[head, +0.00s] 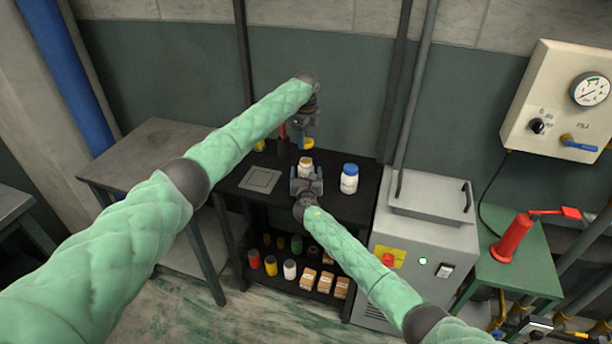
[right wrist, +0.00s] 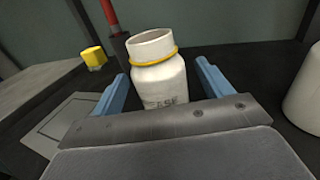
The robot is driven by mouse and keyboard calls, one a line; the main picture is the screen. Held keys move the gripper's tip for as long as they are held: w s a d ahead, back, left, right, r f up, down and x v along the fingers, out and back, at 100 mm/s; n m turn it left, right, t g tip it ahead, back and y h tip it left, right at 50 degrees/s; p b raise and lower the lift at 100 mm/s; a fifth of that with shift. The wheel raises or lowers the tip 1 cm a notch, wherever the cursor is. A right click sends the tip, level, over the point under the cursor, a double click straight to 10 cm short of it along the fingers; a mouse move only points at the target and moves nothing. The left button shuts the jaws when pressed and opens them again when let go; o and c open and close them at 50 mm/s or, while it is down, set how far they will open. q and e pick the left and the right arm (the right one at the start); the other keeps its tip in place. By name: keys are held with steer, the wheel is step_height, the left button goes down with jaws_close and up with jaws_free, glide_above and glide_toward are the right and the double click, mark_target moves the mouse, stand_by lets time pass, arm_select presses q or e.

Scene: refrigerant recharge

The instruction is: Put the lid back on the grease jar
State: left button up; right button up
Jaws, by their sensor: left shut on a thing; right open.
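The grease jar is a white jar with a yellow ring at its neck and a partly hidden label. It stands upright and open on the dark bench, in the right wrist view (right wrist: 158,85) and the head view (head: 305,164). My right gripper (head: 307,180) is open, with its blue fingers on either side of the jar; whether they touch it I cannot tell. My left gripper (head: 305,130) is above and behind the jar, shut on a small yellow piece, apparently the lid (head: 308,143). The lid is out of the right wrist view.
A white jar with a blue lid (head: 349,180) stands to the right. A grey square plate (head: 260,180) lies to the left. A red-handled upright tool (right wrist: 109,18) and a yellow object (right wrist: 93,57) stand behind. Cans and boxes (head: 308,278) fill the lower shelf.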

steer(key=shift+w, duration=1.55)
steer(key=c, duration=1.5)
arm_select(q)
steer(key=shift+f, duration=2.4)
